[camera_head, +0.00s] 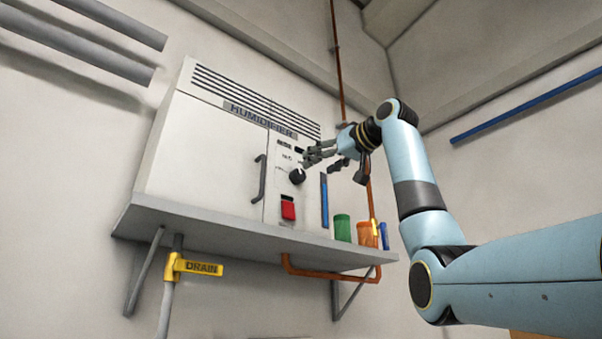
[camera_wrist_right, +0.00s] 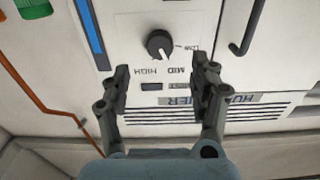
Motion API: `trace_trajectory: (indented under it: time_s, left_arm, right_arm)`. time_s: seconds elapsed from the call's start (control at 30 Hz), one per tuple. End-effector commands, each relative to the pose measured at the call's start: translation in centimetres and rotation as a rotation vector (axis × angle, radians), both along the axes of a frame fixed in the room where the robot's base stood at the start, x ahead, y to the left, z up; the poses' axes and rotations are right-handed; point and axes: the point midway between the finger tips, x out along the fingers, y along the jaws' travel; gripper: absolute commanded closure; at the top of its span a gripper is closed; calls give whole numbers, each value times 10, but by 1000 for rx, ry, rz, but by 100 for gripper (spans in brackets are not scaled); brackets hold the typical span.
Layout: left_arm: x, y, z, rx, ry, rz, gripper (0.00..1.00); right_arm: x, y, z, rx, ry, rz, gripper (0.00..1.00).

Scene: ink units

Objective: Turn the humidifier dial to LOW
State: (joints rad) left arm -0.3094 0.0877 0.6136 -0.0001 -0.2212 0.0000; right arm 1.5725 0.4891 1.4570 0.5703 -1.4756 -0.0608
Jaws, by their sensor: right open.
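The white humidifier (camera_head: 205,150) stands on a grey wall shelf. Its black round dial (camera_head: 297,176) is on the right front panel. In the right wrist view the picture is upside down, and the dial (camera_wrist_right: 160,44) shows with LOW, MID and HIGH printed around it. Its light pointer mark faces down in that view, toward the MID and HIGH side; I cannot tell exactly which. My right gripper (camera_head: 323,160) is open and empty, up and to the right of the dial. In the wrist view its fingers (camera_wrist_right: 162,76) are spread, apart from the dial. My left gripper is not in view.
A red switch (camera_head: 288,208) is below the dial, and a dark handle (camera_head: 259,179) is left of it. A blue strip (camera_head: 324,201), green cup (camera_head: 342,228) and orange cup (camera_head: 367,234) are to the right. A yellow DRAIN lever (camera_head: 200,268) is under the shelf (camera_head: 200,216).

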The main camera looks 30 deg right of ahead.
Motion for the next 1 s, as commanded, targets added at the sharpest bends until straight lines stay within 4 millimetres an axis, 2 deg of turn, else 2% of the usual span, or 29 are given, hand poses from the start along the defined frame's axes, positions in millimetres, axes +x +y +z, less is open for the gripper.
trace_trajectory:
  time_s: [0.03,0.2,0.4,0.53,0.77,0.8,1.0]
  left_arm:
    - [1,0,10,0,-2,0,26]
    - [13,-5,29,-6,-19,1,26]
    - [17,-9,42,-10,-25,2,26]
    - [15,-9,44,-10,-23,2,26]
    - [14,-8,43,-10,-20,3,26]
    - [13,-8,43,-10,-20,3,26]
    - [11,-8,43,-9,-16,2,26]
  right_arm:
    - [11,2,4,1,4,2,38]
    - [45,4,5,1,3,2,38]
    - [72,6,3,0,1,2,38]
    - [80,6,1,0,1,1,38]
    - [81,6,0,-1,0,0,38]
    - [81,6,0,-1,0,0,39]
    - [80,6,0,0,0,0,66]
